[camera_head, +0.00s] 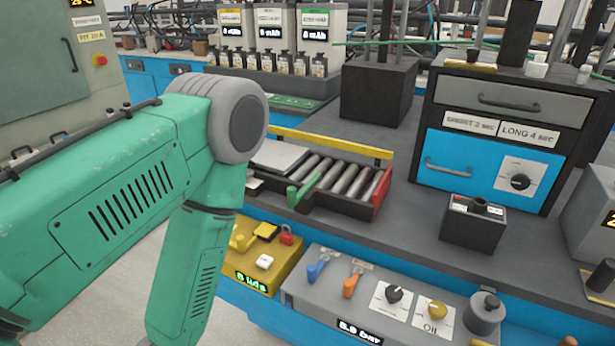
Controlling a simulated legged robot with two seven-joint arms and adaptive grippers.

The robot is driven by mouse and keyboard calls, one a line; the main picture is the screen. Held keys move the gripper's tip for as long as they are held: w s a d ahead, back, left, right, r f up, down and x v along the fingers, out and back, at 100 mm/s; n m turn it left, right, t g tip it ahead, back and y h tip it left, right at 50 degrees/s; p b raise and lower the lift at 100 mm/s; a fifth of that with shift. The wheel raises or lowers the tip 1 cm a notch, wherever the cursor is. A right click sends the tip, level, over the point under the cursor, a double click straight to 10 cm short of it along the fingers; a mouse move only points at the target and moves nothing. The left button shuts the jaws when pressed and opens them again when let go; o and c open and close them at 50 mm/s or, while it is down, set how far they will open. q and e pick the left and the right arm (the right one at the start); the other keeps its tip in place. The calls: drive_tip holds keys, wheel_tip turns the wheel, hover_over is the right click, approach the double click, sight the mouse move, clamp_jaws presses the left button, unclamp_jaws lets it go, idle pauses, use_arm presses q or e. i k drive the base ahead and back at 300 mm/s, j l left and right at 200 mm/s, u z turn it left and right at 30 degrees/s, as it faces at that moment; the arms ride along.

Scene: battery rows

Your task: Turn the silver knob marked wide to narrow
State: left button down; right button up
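No label reading "wide" or "narrow" is legible. A grey cylinder with a dark cap (485,312) stands at the right end of the grey control panel (325,290); I cannot tell whether it is the silver knob. To its left on the panel are a black knob (394,295) and a gold knob (437,310), each on a white plate. A small black box (472,232) on the bench has a dark knob on top, its markings too small to read. My green left arm crosses the left side, its forearm pointing down out of frame. Neither gripper shows.
A roller tray (335,185) with a green lever lies mid-bench. A yellow panel (255,275) marked "0 lids" sits left of the grey panel.

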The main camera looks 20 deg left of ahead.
sight(251, 174)
drive_tip(key=u, duration=1.15)
